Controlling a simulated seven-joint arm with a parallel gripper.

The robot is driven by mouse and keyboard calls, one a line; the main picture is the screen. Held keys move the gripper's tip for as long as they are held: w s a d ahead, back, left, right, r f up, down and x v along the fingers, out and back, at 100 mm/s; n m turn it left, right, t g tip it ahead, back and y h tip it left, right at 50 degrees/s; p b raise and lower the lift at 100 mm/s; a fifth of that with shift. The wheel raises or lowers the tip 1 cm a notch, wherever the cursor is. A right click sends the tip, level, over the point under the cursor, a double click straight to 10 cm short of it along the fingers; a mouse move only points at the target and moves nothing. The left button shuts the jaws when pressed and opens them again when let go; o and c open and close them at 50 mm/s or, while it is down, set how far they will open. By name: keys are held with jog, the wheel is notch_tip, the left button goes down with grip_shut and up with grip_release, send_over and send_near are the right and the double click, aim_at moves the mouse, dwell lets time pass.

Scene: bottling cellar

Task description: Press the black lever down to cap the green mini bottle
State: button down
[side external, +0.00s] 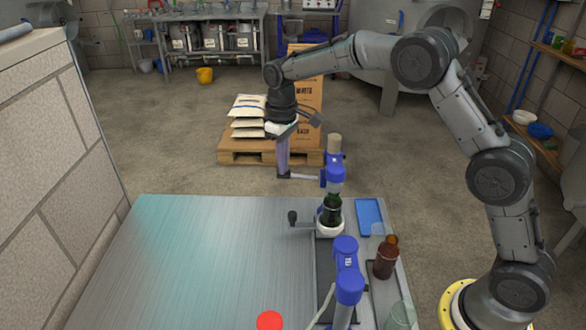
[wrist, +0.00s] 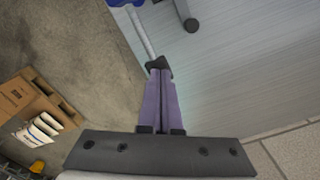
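The capper's lever is a grey rod that runs roughly level to the left from the blue capper head (side external: 333,174) and ends in a black knob (side external: 284,175). My gripper (side external: 283,168) points down with its purple fingers together, their tips at the knob. In the wrist view, the closed fingers (wrist: 160,74) end at the black knob (wrist: 158,63), which shows just beyond the tips; I cannot tell whether they touch it. The green mini bottle (side external: 331,209) stands upright on a white base (side external: 330,230) below the capper head.
A second black knob (side external: 292,217) sticks out left of the base. A blue tray (side external: 369,216), a brown bottle (side external: 386,258), blue equipment (side external: 346,269) and a red cap-like item (side external: 269,321) are on the metal table (side external: 200,260). The table's left side is clear.

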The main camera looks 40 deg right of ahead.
jog(key=shift+s+d+f, duration=0.1)
jog(key=shift+s+f, duration=0.05)
jog(key=shift+f, duration=0.95)
dwell(1.3)
jog(key=shift+r, duration=0.1)
notch_tip(320, 180, up, 9)
dwell(1.2)
